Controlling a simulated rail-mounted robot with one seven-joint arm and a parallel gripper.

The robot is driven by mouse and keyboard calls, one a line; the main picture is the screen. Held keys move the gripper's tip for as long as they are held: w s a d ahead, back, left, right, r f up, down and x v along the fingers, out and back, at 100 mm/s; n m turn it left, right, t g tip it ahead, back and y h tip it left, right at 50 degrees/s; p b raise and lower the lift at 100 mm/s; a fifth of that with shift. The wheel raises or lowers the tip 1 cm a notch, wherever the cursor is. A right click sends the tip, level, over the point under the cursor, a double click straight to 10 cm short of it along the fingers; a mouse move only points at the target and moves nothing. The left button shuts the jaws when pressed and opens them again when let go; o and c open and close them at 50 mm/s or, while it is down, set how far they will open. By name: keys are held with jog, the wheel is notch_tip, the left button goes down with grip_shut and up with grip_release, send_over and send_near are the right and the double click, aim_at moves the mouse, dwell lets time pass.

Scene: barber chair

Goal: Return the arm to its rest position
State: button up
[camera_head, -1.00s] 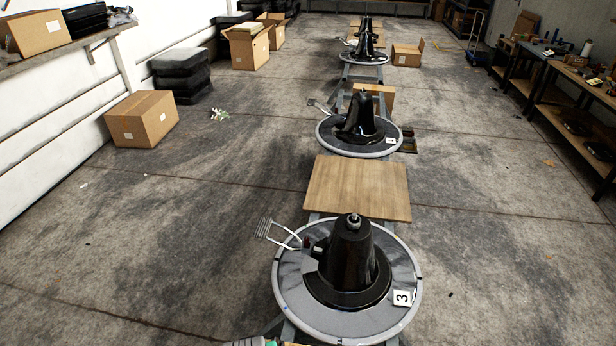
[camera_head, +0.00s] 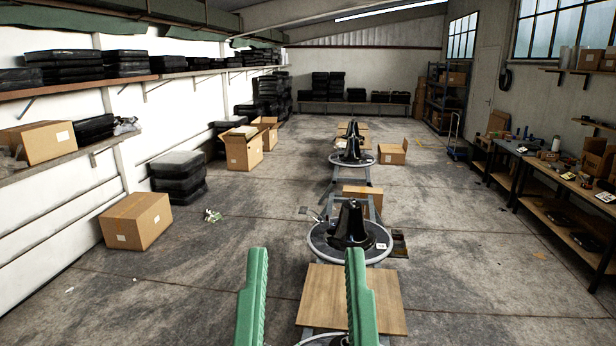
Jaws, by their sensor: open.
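My gripper (camera_head: 306,262) shows at the bottom middle of the head view as two green fingers pointing up. The fingers stand well apart, with nothing between them. Behind and below them is a wooden board (camera_head: 385,290) on the rail line. The nearest round chair base (camera_head: 325,339) is mostly cut off by the bottom edge and partly hidden by the right finger. The rest of my arm is out of view.
Further chair bases, the nearest a black cone on a disc (camera_head: 350,228), stand in line along the rail (camera_head: 333,200). A cardboard box (camera_head: 136,220) and black stacked cushions (camera_head: 179,178) are at left. A workbench (camera_head: 545,165) runs along the right.

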notch_tip(320, 180, up, 20)
jog(key=p, duration=1.5)
jog(key=shift+p, duration=0.35)
jog(key=shift+a+f, duration=0.1)
